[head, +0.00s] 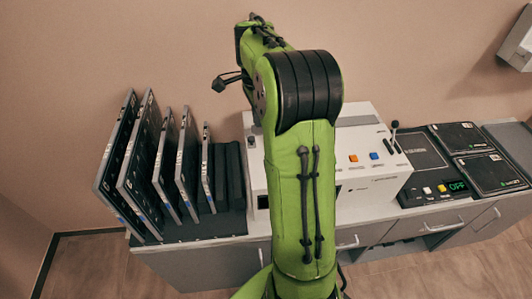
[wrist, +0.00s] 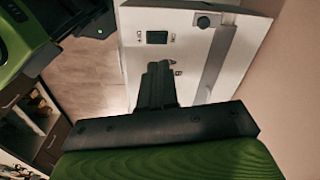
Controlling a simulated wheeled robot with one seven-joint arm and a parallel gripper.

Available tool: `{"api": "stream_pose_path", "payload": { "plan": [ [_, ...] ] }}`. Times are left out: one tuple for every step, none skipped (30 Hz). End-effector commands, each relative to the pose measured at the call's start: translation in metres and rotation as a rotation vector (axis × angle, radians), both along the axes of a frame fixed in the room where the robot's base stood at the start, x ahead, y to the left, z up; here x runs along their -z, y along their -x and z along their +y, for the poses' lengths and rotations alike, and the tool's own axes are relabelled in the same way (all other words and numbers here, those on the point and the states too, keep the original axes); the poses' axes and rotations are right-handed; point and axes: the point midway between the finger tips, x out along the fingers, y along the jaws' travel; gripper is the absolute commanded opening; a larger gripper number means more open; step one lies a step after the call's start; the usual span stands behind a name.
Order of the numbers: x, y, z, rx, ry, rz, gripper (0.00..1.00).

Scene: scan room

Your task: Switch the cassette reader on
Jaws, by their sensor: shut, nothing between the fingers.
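The white cassette reader (head: 385,137) stands on the counter, partly hidden behind my green arm. An orange button (head: 353,158) and a blue button (head: 374,155) show on it, with a black-knobbed lever (head: 394,126) at its right. My arm hides the gripper in the head view.
Several upright panels (head: 143,150) stand in a dark rack left of the reader. To its right, a black unit (head: 423,196) has small buttons and a green display reading OFF (head: 457,186). Two flat dark plates (head: 489,172) lie beside it. Drawers are below the counter.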

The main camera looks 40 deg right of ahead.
Motion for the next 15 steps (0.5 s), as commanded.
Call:
{"api": "stream_pose_path", "payload": {
  "plan": [
    [0.014, -0.003, -0.014, 0.084, -0.021, 0.01, 0.0],
    [0.02, -0.004, -0.02, 0.126, -0.029, 0.013, 0.0],
    [0.025, -0.005, -0.027, 0.171, -0.039, 0.019, 0.0],
    [0.028, -0.005, -0.03, 0.196, -0.044, 0.021, 0.0],
    [0.03, -0.005, -0.033, 0.217, -0.048, 0.023, 0.0],
    [0.032, -0.005, -0.035, 0.234, -0.051, 0.024, 0.0],
    [0.033, -0.006, -0.036, 0.24, -0.052, 0.025, 0.0],
    [0.033, -0.006, -0.036, 0.244, -0.052, 0.025, 0.0],
    [0.033, -0.006, -0.036, 0.244, -0.052, 0.025, 0.0],
    [0.032, -0.006, -0.036, 0.243, -0.052, 0.025, 0.0],
    [0.032, -0.006, -0.036, 0.242, -0.052, 0.025, 0.0],
    [0.032, -0.006, -0.036, 0.242, -0.052, 0.025, 0.0],
    [0.032, -0.006, -0.036, 0.241, -0.052, 0.024, 0.0],
    [0.032, -0.006, -0.035, 0.241, -0.052, 0.024, 0.0],
    [0.033, -0.006, -0.035, 0.24, -0.052, 0.025, 0.0]
  ]
}}
